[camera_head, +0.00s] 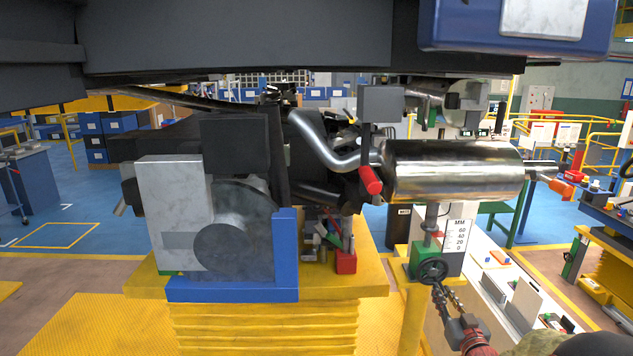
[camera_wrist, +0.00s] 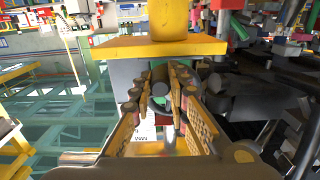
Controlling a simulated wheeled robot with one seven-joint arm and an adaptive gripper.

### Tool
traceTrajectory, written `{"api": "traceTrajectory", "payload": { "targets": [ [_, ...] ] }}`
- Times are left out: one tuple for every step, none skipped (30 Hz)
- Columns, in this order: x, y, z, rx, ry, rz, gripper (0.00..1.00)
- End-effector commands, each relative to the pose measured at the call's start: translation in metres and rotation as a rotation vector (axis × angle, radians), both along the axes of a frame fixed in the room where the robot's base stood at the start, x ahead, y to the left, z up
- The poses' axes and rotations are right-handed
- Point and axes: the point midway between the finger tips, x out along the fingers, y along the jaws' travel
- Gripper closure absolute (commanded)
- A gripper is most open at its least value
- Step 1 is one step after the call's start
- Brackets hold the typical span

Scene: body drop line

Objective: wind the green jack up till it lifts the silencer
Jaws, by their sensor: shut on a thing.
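The silencer (camera_head: 455,172) is a shiny metal cylinder hanging level under the dark car body in the head view. The green jack (camera_head: 424,256) stands below it on a yellow stand, with a red collar and a thin post rising toward the silencer's underside. I cannot tell whether the post touches it. A black handwheel (camera_head: 433,269) is on the jack's front. My gripper (camera_head: 440,291) reaches up to the wheel from the lower right. In the wrist view, its fingers (camera_wrist: 160,88) are closed about a dark round part of the handwheel (camera_wrist: 160,76), which they partly hide.
A white scale (camera_head: 459,240) marked in MM stands behind the jack. A yellow platform (camera_head: 340,283) with a blue bracket (camera_head: 286,255) is to the left. An orange-tipped pipe end (camera_head: 560,187) sticks out right of the silencer. A workbench stands at the far right.

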Motion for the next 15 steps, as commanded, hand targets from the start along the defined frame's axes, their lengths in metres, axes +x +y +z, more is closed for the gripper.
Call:
{"api": "traceTrajectory", "payload": {
  "targets": [
    [-0.001, 0.007, -0.006, 0.001, 0.007, 0.006, 1.00],
    [-0.001, 0.009, -0.007, 0.001, 0.007, 0.006, 1.00],
    [-0.001, 0.013, -0.007, 0.001, 0.007, 0.006, 1.00],
    [-0.001, 0.016, -0.008, 0.000, 0.006, 0.007, 1.00],
    [-0.002, 0.019, -0.008, 0.000, 0.006, 0.007, 1.00],
    [-0.002, 0.022, -0.008, 0.000, 0.006, 0.007, 1.00],
    [-0.002, 0.024, -0.008, 0.000, 0.005, 0.007, 1.00],
    [-0.002, 0.024, -0.008, 0.000, 0.005, 0.006, 1.00],
    [-0.002, 0.025, -0.008, 0.000, 0.005, 0.006, 1.00],
    [-0.002, 0.025, -0.007, 0.000, 0.005, 0.005, 1.00],
    [-0.002, 0.025, -0.007, 0.000, 0.005, 0.005, 1.00],
    [-0.002, 0.024, -0.007, 0.000, 0.005, 0.005, 1.00],
    [-0.002, 0.024, -0.007, 0.000, 0.005, 0.005, 1.00],
    [-0.002, 0.024, -0.007, 0.000, 0.005, 0.005, 1.00],
    [-0.002, 0.024, -0.007, 0.000, 0.005, 0.005, 1.00]
  ]
}}
